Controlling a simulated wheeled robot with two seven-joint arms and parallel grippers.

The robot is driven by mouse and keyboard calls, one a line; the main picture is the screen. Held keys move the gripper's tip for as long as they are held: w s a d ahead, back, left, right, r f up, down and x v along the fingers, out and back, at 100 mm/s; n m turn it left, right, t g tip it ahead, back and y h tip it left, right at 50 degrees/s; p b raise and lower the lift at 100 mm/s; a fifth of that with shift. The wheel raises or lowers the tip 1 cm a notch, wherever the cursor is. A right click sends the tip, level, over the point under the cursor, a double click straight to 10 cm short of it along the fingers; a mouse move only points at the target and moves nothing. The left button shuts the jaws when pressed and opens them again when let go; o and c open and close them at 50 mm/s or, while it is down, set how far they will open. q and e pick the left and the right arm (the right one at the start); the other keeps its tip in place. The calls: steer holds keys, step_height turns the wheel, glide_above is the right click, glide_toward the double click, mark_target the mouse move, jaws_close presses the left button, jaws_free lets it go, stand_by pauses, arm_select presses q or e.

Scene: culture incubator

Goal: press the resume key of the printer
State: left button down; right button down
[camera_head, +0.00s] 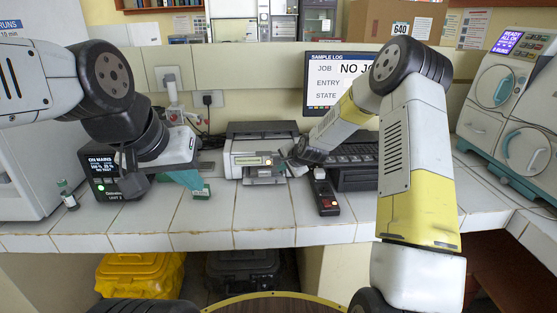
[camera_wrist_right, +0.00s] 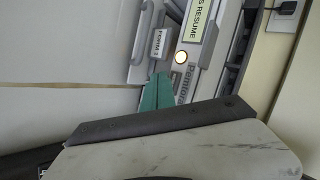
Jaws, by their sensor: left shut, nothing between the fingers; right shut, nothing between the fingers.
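The printer (camera_head: 262,142) stands at the back middle of the counter, with a small lit panel on its front. In the right wrist view its front (camera_wrist_right: 212,62) appears tilted, with a label strip (camera_wrist_right: 203,18) ending in "S RESUME" and a round glowing key (camera_wrist_right: 181,57) beside it. My right gripper (camera_head: 284,158) is at the printer's front right. Its teal fingers (camera_wrist_right: 158,90) are shut and empty, just below the glowing key in that view; I cannot tell whether they touch the printer. My left gripper (camera_head: 190,180) is shut and empty over the counter, left of the printer.
A monitor (camera_head: 325,85) stands behind. A dark display unit (camera_head: 104,170) stands at left. Front counter tiles are mostly clear.

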steer(key=shift+w, duration=0.1)
stand_by(0.7)
steer(key=shift+w, duration=0.3)
steer(key=shift+w, duration=0.35)
stand_by(0.6)
steer(key=shift+s, duration=0.75)
steer(key=shift+s, duration=0.1)
steer(key=shift+s+d, duration=0.15)
steer(key=shift+s, duration=2.3)
